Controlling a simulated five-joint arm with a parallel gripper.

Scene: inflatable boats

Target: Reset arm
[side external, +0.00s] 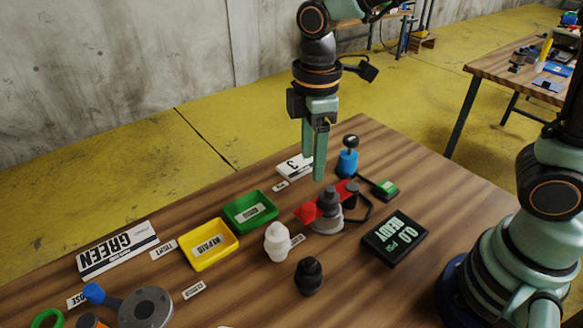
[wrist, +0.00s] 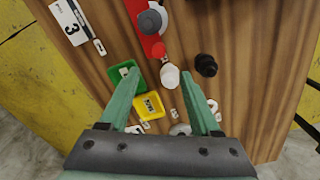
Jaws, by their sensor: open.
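My gripper (side external: 315,160) hangs fingers-down in the air above the wooden table, near its back edge. In the wrist view its two green fingers (wrist: 156,98) stand apart with nothing held between them. A red piece with a grey knob (side external: 328,203) is below the gripper in the side view; it also shows at the top of the wrist view (wrist: 150,22). A white valve-like piece (side external: 278,242) and a black one (side external: 309,277) stand upright on the table, apart from the gripper.
A green tray (side external: 232,222) and a yellow tray (side external: 190,257) sit left of the white piece. A blue pump-like object (side external: 347,160), a black display (side external: 395,238) and a "3" card (side external: 292,165) lie around. A grey disc (side external: 146,305) is at front left. Air around the gripper is clear.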

